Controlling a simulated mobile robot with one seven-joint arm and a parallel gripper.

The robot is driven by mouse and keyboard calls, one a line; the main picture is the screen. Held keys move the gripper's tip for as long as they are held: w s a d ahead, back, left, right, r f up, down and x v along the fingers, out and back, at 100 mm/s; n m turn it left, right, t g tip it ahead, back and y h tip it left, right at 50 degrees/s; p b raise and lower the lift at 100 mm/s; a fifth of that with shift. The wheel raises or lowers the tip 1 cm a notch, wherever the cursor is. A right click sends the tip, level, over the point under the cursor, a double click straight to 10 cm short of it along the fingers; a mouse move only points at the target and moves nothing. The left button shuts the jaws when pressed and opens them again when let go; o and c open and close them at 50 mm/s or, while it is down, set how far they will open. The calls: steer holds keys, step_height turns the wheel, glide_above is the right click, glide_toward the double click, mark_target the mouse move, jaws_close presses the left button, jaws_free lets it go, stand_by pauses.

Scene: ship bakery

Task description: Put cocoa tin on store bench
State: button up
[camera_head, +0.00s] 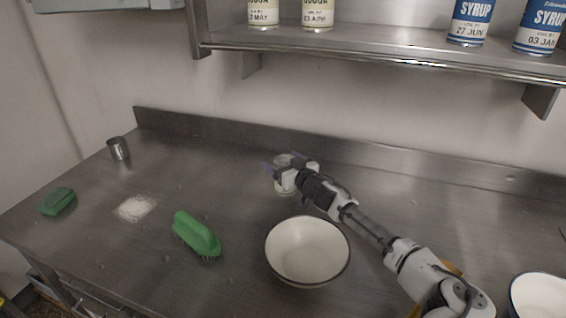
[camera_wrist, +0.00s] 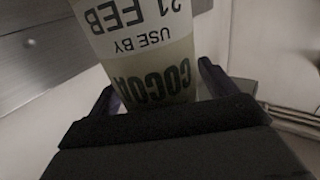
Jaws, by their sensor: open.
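The cocoa tin (camera_wrist: 155,45), pale with a "COCOA" and "USE BY 21 FEB" label, fills the middle of the wrist view, with its lettering upside down there. In the head view the tin (camera_head: 281,187) is mostly hidden behind my gripper (camera_head: 284,168), at the rear middle of the steel bench (camera_head: 195,165). It appears to stand on the bench. My gripper is open, with one finger at each side of the tin in the wrist view (camera_wrist: 160,88). Contact with the fingers cannot be made out.
A white bowl (camera_head: 307,250) stands in front of my gripper, another bowl (camera_head: 540,297) at right. A green brush (camera_head: 197,234), white powder (camera_head: 135,208), green sponge (camera_head: 58,201) and metal cup (camera_head: 118,148) lie left. The wall shelf (camera_head: 350,45) above holds cocoa tins (camera_head: 318,14) and syrup tins (camera_head: 470,22).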

steer(key=shift+r, duration=0.1)
steer(key=shift+s+d, duration=0.15)
steer(key=b+v, duration=0.3)
steer(key=v, duration=0.8)
steer(key=shift+s, duration=0.3)
